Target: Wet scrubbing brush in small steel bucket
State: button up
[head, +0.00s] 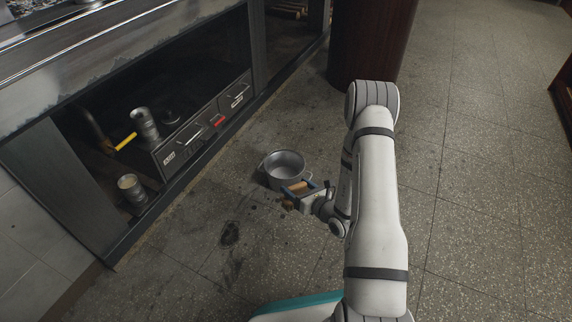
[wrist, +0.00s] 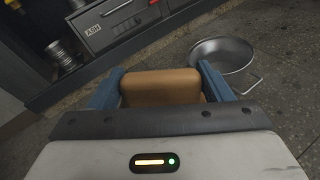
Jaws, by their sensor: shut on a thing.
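The small steel bucket (head: 285,168) stands on the floor in front of the grill counter, its mouth open upward. It also shows in the wrist view (wrist: 224,58), to the upper right of my gripper. My gripper (head: 291,190) is shut on the scrubbing brush (wrist: 160,88), a tan wooden block between two blue fingers. In the head view the brush (head: 298,186) appears at the bucket's near side, outside its mouth. Its height above the floor is hard to tell. The bristles are mostly hidden, and the bucket's inside looks empty.
The counter has drawers (head: 205,125) and a dark open shelf holding a metal can (head: 145,124) and a yellow-handled tool (head: 126,141). Another can (head: 131,188) stands at the shelf edge. A dark red round bin (head: 370,45) stands behind. The floor at right is clear.

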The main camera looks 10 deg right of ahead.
jog(key=shift+f, duration=2.6)
jog(key=shift+r+p, duration=1.55)
jog(key=shift+r, duration=0.55)
jog(key=shift+w, duration=0.1)
